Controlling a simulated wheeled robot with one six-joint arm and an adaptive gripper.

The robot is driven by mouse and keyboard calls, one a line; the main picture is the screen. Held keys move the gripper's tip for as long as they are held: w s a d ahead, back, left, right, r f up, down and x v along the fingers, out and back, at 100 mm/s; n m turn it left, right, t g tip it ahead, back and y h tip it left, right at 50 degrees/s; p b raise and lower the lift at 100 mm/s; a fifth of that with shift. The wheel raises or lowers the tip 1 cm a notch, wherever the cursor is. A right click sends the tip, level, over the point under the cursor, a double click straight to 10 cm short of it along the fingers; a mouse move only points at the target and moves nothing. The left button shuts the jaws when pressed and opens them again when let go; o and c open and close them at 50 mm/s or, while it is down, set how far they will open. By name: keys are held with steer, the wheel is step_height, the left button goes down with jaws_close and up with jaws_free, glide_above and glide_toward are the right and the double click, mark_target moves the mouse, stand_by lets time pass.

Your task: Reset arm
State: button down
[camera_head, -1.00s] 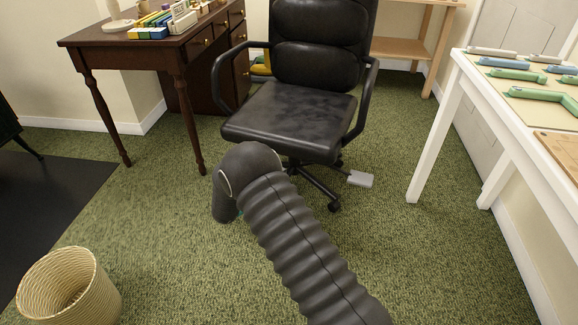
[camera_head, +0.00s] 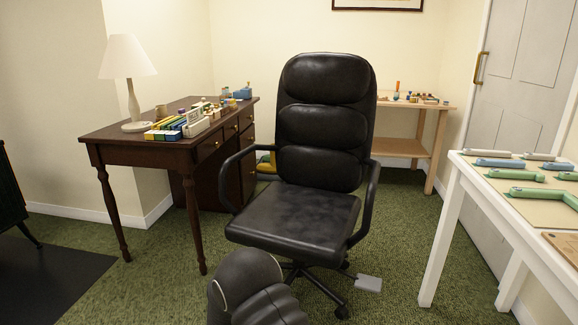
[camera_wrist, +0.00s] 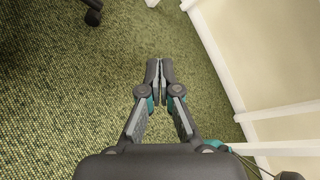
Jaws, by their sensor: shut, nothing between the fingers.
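My gripper (camera_wrist: 159,66) shows in the wrist view with its two fingertips together and nothing between them. Below it is bare green carpet (camera_wrist: 70,100). In the head view my arm shows at the bottom middle, in front of the black office chair, and the gripper itself is hidden there.
A black office chair (camera_head: 298,215) stands in the middle. A dark wooden desk (camera_head: 140,154) with a lamp (camera_head: 128,72) and small items is on the left. A white table (camera_head: 451,200) with green and blue pieces is on the right. A wooden shelf (camera_head: 400,147) stands behind.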

steer(key=s+d+r+m+y, duration=0.4)
steer(key=s+d+r+m, duration=0.1)
steer(key=s+r+m, duration=0.5)
steer(key=s+d+r+m+y, duration=0.4)
steer(key=s+d+r+m, duration=0.1)
steer(key=s+r+m, duration=0.6)
steer(key=s+d+r+m+g+y, duration=0.1)
steer(key=s+d+r+m+y, duration=0.3)
steer(key=s+r+m, duration=0.6)
step_height(320, 180, up, 2)
steer(key=shift+s+d+r+m, duration=0.1)
steer(key=shift+s+d+m, duration=0.25)
steer(key=shift+m, duration=0.45)
steer(key=shift+w, duration=0.1)
